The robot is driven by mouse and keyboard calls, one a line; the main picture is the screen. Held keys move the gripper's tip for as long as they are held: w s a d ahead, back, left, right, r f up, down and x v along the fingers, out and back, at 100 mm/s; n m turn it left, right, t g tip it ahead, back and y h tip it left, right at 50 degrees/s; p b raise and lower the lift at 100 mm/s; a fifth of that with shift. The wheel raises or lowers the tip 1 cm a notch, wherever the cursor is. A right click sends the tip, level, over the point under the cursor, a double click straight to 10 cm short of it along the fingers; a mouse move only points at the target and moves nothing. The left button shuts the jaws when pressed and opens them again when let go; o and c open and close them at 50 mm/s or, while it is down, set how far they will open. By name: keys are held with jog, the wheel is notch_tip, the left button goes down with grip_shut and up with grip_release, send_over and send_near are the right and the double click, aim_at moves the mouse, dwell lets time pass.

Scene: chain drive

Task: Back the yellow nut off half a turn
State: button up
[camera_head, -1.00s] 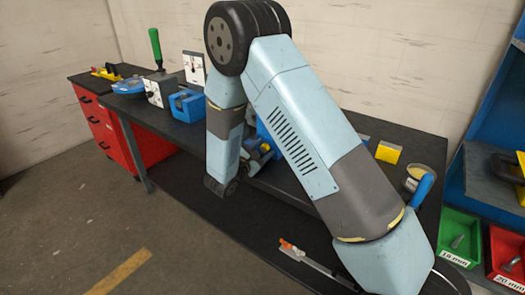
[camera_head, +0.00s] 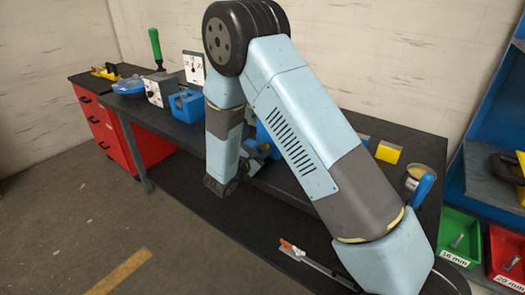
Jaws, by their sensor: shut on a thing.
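My arm comes down in front of the bench, and my gripper (camera_head: 259,153) is partly seen beside its wrist, against blue equipment (camera_head: 263,134) on the bench. The gripper is small in this view and is turned to the right, toward that equipment. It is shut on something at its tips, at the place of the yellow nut. The nut itself cannot be made out clearly, since my wrist and upper arm cover much of that area.
The dark bench (camera_head: 205,137) holds a blue block (camera_head: 187,105), a dial box (camera_head: 194,68), a yellow block (camera_head: 388,152) and a tin (camera_head: 415,178). A red drawer cabinet (camera_head: 92,122) stands left. Green (camera_head: 457,236) and red (camera_head: 507,258) bins stand right. The floor at the left is clear.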

jog(key=n, duration=0.6)
jog(key=shift+a, duration=0.15)
jog(key=n, duration=0.5)
jog(key=shift+w+a+n, duration=0.15)
jog(key=shift+w+n, duration=0.05)
jog(key=shift+n, duration=0.2)
jog(key=o, duration=1.1)
jog(key=shift+c, duration=0.2)
jog(key=v, duration=1.3)
jog(key=shift+s+a, duration=0.25)
jog(key=shift+s, duration=0.05)
